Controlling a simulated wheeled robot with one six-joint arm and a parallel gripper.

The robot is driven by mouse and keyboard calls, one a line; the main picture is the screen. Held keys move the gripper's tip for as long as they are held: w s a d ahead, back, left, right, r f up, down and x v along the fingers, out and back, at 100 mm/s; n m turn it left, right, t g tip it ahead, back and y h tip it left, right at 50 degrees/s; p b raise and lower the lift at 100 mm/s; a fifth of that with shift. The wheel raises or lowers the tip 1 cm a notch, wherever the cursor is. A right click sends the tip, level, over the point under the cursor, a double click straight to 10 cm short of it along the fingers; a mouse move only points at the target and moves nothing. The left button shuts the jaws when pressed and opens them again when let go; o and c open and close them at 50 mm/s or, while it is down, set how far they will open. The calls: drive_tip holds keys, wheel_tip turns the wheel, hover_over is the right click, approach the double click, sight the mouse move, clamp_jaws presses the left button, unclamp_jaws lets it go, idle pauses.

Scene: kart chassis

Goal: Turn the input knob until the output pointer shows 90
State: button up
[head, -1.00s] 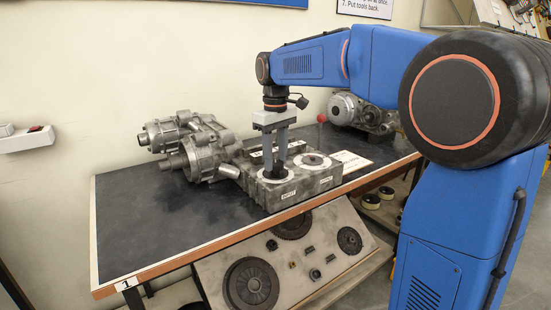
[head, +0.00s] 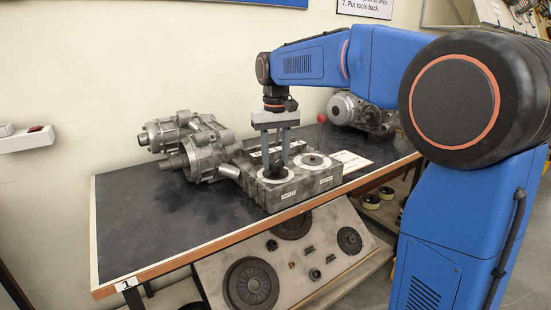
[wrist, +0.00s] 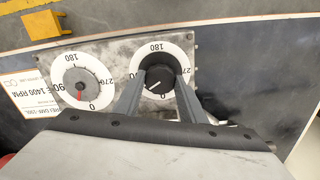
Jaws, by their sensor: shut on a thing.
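The gearbox block (head: 300,186) sits on the bench with two white dials on top. The black input knob (wrist: 159,84) stands in the input dial (wrist: 137,62), on the right in the wrist view and front left in the head view. My gripper (head: 275,163) points down and is shut on this knob, a finger on each side. The knob's white mark points lower left in the wrist view. The output dial (wrist: 63,68) is beside it. Its red output pointer (wrist: 80,95) points down, close to the 0 and slightly to its 90 side. The fingers hide part of the input scale.
A metal gear housing (head: 200,150) stands left of the block, touching or very near it. A red-knobbed lever (head: 321,119) rises behind the block. A motor (head: 362,113) stands at the back right. The bench top (head: 150,215) is clear at front left.

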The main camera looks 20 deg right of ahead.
sight(276, 162)
drive_tip(key=o, duration=1.1)
drive_tip(key=shift+c, duration=0.2)
wheel_tip(276, 162, up, 18)
drive_tip(key=shift+f, duration=0.25)
drive_tip(key=s+d+f+t, duration=0.2)
drive_tip(key=s+d+f, duration=0.1)
drive_tip(key=s+f, duration=1.2)
drive_tip(key=s+d+f+t, duration=0.2)
drive_tip(key=s+d+f, duration=0.2)
drive_tip(key=s+f, duration=1.2)
drive_tip(key=shift+s+d+f+m+t, duration=0.2)
drive_tip(key=shift+s+f+m+t, duration=0.15)
drive_tip(key=shift+s, duration=0.45)
